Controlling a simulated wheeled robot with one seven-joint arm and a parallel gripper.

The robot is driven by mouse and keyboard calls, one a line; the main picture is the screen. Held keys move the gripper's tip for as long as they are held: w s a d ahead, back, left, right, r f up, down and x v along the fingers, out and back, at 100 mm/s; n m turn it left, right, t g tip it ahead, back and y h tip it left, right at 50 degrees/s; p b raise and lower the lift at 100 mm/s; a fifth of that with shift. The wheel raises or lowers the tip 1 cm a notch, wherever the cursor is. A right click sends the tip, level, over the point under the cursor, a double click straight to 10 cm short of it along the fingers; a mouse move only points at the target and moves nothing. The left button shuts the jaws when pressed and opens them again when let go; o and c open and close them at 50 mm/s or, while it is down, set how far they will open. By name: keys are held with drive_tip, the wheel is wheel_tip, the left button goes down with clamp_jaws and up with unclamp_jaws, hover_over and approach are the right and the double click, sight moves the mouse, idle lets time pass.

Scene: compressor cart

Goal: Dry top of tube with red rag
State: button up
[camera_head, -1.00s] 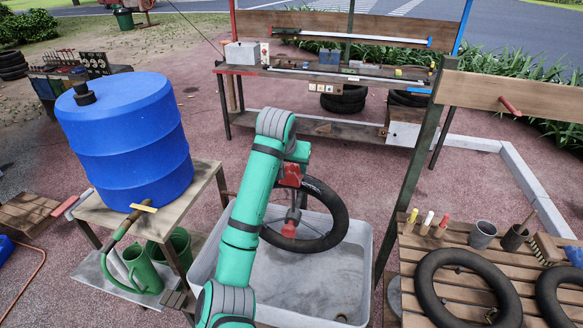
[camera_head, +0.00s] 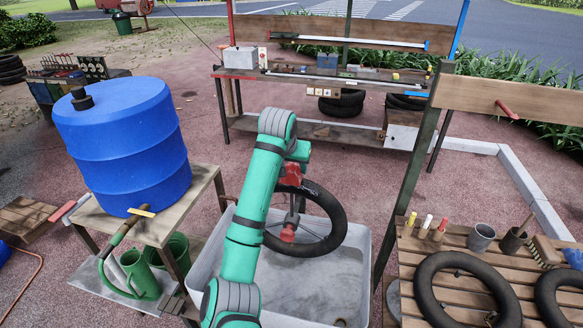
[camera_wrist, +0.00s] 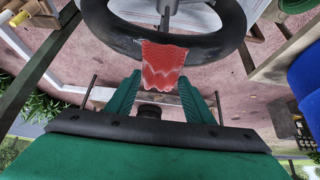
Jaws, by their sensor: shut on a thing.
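The red rag (camera_head: 291,175) is at the upper left of the black tube (camera_head: 341,205), which stands upright on a spoked holder over the grey tub (camera_head: 365,245). In the wrist view the rag (camera_wrist: 163,66) lies against the rim of the tube (camera_wrist: 222,45), with its end hanging past the edge. My gripper (camera_wrist: 162,84) is shut on the rag, its green fingers on either side of the rag's end. In the head view my arm hides the left part of the tube and most of my gripper (camera_head: 297,160).
A blue barrel (camera_head: 125,140) stands on a wooden table to the left, with green cans (camera_head: 140,272) below. A slatted bench (camera_head: 405,290) with tubes and cups is at the right, beside a dark post (camera_head: 411,175). A workbench (camera_head: 310,130) stands behind.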

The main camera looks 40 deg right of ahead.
drive_tip(key=shift+d, duration=0.1)
drive_tip(key=shift+w+d+f, duration=0.1)
drive_tip(key=shift+w+d, duration=0.15)
drive_tip(key=shift+w, duration=0.05)
drive_tip(key=shift+a, duration=0.1)
drive_tip(key=shift+s+a, duration=0.3)
drive_tip(key=shift+s, duration=0.05)
drive_tip(key=shift+a, duration=0.1)
